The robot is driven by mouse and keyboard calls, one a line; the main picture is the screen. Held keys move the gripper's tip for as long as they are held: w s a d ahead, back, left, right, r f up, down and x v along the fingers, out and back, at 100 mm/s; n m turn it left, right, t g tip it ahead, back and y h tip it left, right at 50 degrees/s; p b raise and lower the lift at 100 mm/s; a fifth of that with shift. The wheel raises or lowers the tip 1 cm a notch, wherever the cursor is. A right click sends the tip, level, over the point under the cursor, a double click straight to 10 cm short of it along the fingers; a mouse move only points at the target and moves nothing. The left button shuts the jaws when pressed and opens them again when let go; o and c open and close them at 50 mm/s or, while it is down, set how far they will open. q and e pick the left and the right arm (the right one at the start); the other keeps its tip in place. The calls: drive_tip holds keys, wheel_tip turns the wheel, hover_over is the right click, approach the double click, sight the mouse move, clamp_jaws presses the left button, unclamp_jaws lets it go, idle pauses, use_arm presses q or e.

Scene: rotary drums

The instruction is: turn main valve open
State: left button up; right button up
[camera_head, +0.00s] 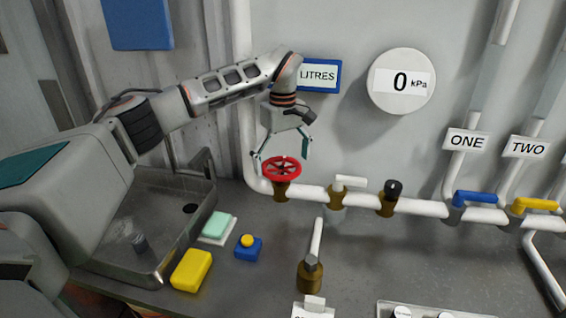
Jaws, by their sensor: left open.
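A red round handwheel valve (281,168) sits on a brass body (281,191) on the white horizontal pipe, at the pipe's left end. My left gripper (280,157) points down just above the red wheel with its fingers spread. One finger is at the wheel's left rim and the other at its right rear. I cannot tell whether the fingers touch the wheel. My right gripper is not in view.
A white lever valve (348,183), a black-knobbed fitting (391,190), a blue lever (474,198) and a yellow lever (535,204) follow along the pipe. A gauge (401,82) reads 0 kPa. A yellow block (191,271) and a sink (150,262) are at front left.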

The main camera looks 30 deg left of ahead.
use_arm(q)
drive_tip(key=shift+f, duration=0.15)
drive_tip(key=c, duration=1.1)
drive_tip(key=shift+w+n, duration=0.1)
drive_tip(key=shift+n, duration=0.3)
drive_tip(key=n, duration=0.5)
drive_tip(key=shift+w+n, duration=0.2)
drive_tip(key=shift+n, duration=0.1)
drive_tip(key=n, duration=0.5)
drive_tip(key=shift+w+n, duration=0.2)
drive_tip(key=shift+n, duration=0.2)
